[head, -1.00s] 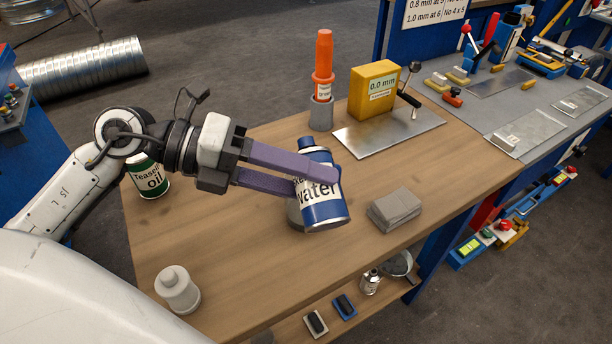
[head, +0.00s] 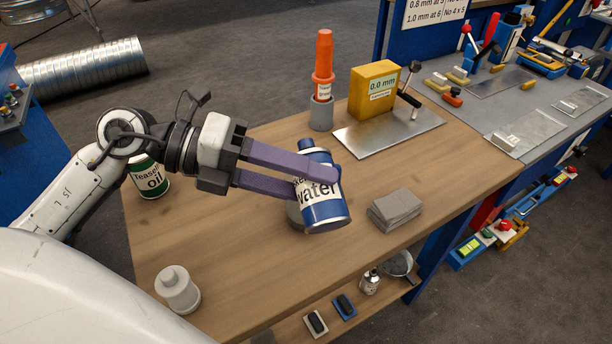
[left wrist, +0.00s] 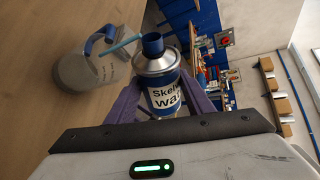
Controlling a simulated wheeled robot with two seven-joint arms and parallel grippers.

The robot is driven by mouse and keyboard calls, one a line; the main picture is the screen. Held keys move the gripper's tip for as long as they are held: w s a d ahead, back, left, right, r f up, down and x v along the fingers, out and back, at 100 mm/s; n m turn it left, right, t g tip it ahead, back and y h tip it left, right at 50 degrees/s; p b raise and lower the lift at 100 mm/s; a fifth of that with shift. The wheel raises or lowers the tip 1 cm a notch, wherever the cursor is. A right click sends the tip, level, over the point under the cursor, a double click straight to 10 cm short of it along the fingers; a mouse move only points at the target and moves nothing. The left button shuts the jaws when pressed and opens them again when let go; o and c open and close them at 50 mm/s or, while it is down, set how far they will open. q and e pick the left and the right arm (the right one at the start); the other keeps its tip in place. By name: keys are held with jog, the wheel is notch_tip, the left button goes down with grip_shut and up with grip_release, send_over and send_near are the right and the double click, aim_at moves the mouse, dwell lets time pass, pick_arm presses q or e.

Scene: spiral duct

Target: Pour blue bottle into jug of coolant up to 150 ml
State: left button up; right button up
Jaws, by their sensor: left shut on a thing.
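The blue bottle (head: 324,212), with a white label reading "water", is tilted in my left gripper (head: 325,176), whose purple fingers are shut on it above the table. In the left wrist view the bottle (left wrist: 158,76) shows its open blue neck. A pale blue streak, which looks like liquid, runs from the neck towards a greyish see-through jug (left wrist: 82,72) with faint lettering. In the head view the bottle and fingers hide most of the jug (head: 294,214). Its level cannot be read. My right gripper is not in view.
An oil can (head: 150,178) stands behind my left arm. A white lidded pot (head: 177,290) is at the front left. Grey slabs (head: 396,209) lie right of the bottle. An orange-topped container (head: 322,85) and a yellow block (head: 373,90) stand at the back.

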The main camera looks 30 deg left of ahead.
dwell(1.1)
pick_arm(q)
jog(key=shift+s+d+f+n+g+h+p, duration=0.1)
jog(key=shift+f+n+g+h+p, duration=0.2)
jog(key=shift+n+h, duration=0.3)
dwell(2.7)
